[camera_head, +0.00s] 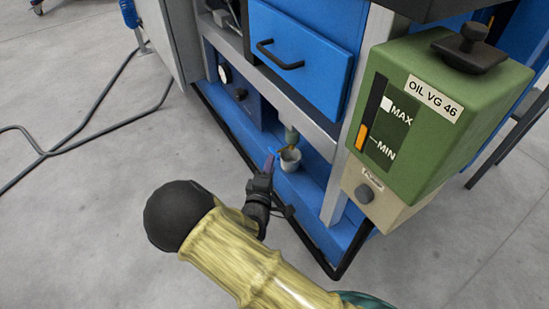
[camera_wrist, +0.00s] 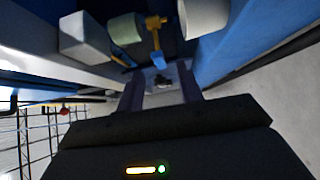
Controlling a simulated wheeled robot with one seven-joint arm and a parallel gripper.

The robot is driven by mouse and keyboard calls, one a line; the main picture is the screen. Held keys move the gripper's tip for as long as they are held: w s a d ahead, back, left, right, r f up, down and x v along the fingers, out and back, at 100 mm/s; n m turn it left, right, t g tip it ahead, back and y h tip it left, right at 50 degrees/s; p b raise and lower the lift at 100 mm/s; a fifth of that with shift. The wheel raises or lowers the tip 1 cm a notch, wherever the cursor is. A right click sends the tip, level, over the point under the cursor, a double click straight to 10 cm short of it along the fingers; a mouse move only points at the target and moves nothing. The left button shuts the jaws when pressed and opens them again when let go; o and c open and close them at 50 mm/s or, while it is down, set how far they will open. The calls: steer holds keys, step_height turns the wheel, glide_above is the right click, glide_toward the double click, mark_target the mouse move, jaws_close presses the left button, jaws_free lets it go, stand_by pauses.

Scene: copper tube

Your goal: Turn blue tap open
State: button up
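The tap has a brass-yellow body (camera_wrist: 154,32) and a small blue handle (camera_wrist: 158,60), seen ahead of my gripper in the wrist view.
In the wrist view the white cup (camera_wrist: 204,16) is at upper right, with a pale cylinder (camera_wrist: 125,28) and white box (camera_wrist: 86,38) at left. A green oil tank (camera_head: 440,120) and metal post (camera_head: 350,130) stand right of my gripper.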

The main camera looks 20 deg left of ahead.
mark_target(274, 151)
steer(key=w, duration=0.2)
steer(key=w+b, duration=0.1)
steer(key=w, duration=0.1)
steer(key=w+b, duration=0.1)
steer(key=w, duration=0.1)
steer(key=shift+a, duration=0.25)
jaws_close()
